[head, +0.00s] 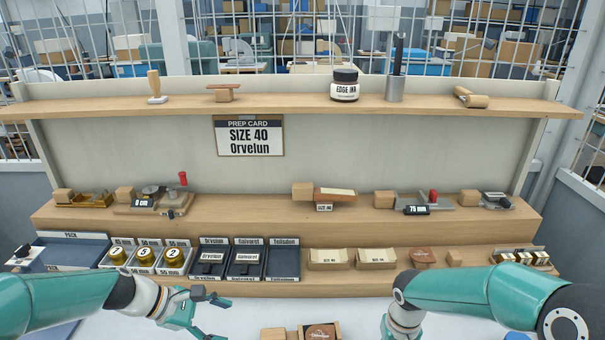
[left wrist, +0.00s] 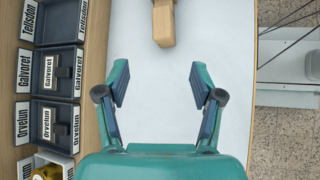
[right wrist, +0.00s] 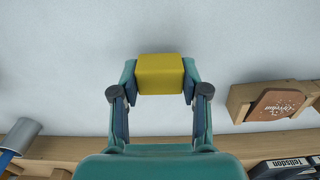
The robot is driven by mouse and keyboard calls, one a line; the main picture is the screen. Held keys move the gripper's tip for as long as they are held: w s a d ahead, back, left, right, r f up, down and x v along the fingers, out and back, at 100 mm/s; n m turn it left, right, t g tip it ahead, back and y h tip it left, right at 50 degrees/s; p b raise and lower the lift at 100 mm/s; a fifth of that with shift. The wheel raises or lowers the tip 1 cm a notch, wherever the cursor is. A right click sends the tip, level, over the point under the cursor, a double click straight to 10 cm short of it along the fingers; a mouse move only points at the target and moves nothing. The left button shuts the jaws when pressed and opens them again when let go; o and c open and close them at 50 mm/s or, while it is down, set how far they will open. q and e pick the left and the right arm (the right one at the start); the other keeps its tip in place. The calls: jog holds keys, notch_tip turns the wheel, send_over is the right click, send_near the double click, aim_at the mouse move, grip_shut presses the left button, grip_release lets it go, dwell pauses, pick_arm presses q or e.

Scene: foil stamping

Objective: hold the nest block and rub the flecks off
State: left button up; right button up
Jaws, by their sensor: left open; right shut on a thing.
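The nest block (head: 272,334) is a pale wooden block at the bottom edge of the head view, partly cut off. A brown leather piece (head: 322,332) with pale lettering sits in it. The right wrist view shows the block (right wrist: 240,100) and the leather (right wrist: 275,104) at the right, with small light specks around the lettering. The left wrist view shows the block's wooden end (left wrist: 163,25) ahead of my left gripper (left wrist: 157,88), which is open, empty and apart from it. My right gripper (right wrist: 160,68) is shut on a yellow block (right wrist: 160,75), beside the nest block over the white table.
A stepped wooden rack (head: 290,210) stands behind, with stamping tools, labelled trays (head: 247,262), foil rolls (head: 145,257) and leather blanks (head: 377,259). A prep card (head: 249,136) reads SIZE 40 Orvelun. The white table (left wrist: 215,120) around the nest block is clear.

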jog(key=shift+r+p, duration=1.25)
jog(key=shift+r, duration=0.25)
pick_arm(q)
jog(key=v, duration=0.2)
jog(key=w+v, duration=0.1)
jog(key=v, duration=0.1)
jog(key=shift+s+a+r, duration=0.1)
pick_arm(e)
jog(key=shift+s+f, duration=0.1)
